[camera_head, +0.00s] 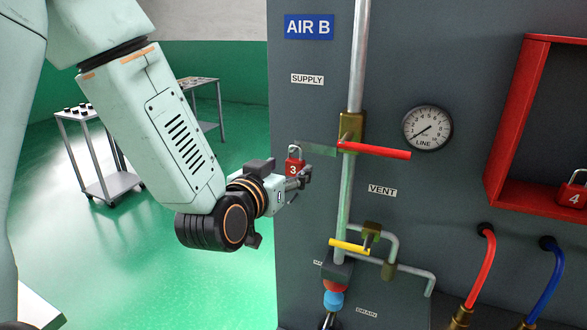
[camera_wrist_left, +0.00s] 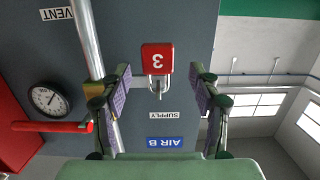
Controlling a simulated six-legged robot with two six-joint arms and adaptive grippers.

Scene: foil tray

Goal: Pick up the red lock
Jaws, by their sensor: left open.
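A red lock (camera_head: 294,167) marked 3 hangs by its metal shackle against the left part of the grey panel, under the SUPPLY label. It also shows upside down in the left wrist view (camera_wrist_left: 157,57), its shackle by a small hook or peg. My left gripper (camera_head: 298,178) is at the lock and partly overlaps it in the head view. In the left wrist view its two fingers (camera_wrist_left: 160,74) are open, one on each side of the lock, with a gap on both sides. A second red lock (camera_head: 572,195), marked 4, sits in the red box at the right. My right gripper is out of view.
A vertical pipe (camera_head: 357,60) with a red lever handle (camera_head: 376,151) stands just right of the lock. A yellow handle (camera_head: 350,246) and a LINE gauge (camera_head: 427,129) are also on the panel (camera_head: 450,60). A grey cart (camera_head: 112,188) stands on the green floor behind.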

